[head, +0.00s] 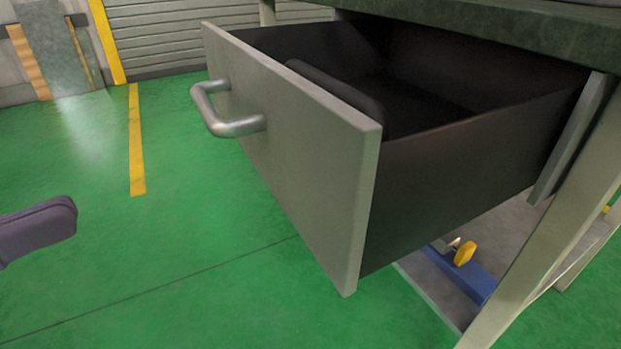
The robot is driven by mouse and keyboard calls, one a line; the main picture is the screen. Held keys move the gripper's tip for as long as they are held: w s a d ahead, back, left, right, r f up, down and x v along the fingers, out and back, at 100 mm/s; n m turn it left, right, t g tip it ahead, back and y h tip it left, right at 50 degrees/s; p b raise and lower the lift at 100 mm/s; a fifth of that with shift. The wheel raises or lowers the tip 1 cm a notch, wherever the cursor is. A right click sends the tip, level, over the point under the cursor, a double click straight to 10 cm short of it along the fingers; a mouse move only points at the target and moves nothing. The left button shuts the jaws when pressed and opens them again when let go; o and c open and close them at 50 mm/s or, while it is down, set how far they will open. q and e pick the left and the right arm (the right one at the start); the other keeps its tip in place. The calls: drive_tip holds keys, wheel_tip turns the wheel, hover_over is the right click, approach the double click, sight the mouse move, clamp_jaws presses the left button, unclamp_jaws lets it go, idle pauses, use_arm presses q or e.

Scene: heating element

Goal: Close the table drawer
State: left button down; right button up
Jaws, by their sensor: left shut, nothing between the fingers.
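The table drawer (290,165) is pulled far out from under the table. Its light grey front panel faces left and carries a metal bar handle (232,125). The dark drawer box behind the panel is open at the top. A dark rounded thing (340,92) shows just behind the panel; I cannot tell what it is. My left gripper (60,218) shows at the left edge, shut and empty, over the floor. It is apart from the panel and handle, to their lower left. My right gripper is not in view.
The dark green tabletop (520,28) hangs over the back of the drawer. A pale table leg (545,235) stands at the right. A blue part with a yellow knob (464,253) is below the drawer. The green floor (170,250) left of the drawer is clear.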

use_arm(q)
drive_tip(key=s+f+m+g, duration=0.1)
drive_tip(key=f+m, duration=0.1)
drive_tip(key=h, duration=0.1)
approach(312, 182)
drive_tip(key=shift+g, duration=0.4)
drive_tip(key=x, duration=0.5)
drive_tip(key=shift+w+d+r+b, duration=0.2)
drive_tip(key=shift+w+d+b, duration=0.05)
drive_tip(key=shift+w+b, duration=0.1)
drive_tip(key=shift+w+d, duration=0.3)
drive_tip(key=shift+d, duration=0.15)
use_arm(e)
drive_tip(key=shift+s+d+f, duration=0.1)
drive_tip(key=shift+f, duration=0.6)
